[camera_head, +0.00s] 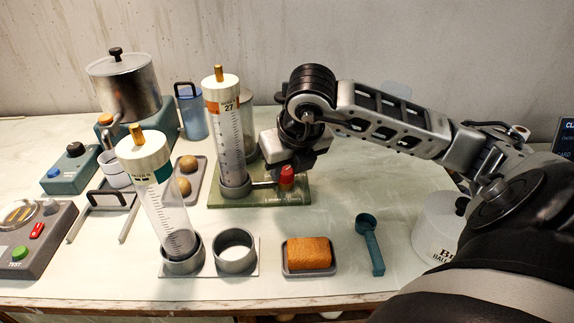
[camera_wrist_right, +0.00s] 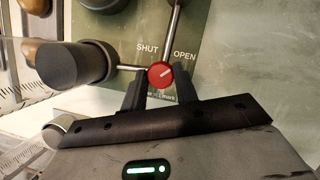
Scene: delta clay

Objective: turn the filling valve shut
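The filling valve is a red knob (camera_head: 287,174) at the right end of a thin metal pipe, on a green base plate (camera_head: 262,197). In the right wrist view the knob (camera_wrist_right: 160,75) shows beside printed SHUT and OPEN marks. Its white line points up and right, towards the OPEN side. My right gripper (camera_wrist_right: 160,88) has one dark finger on each side of the knob. The gap is about the knob's width, and the fingers look closed on it. In the head view the hand is just above and behind the knob, its fingertips mostly hidden. My left gripper is not in view.
A tall clear cylinder (camera_head: 229,135) with an orange band stands on the plate, left of the valve. An orange block (camera_head: 309,254) in a tray and a teal scoop (camera_head: 370,245) lie in front.

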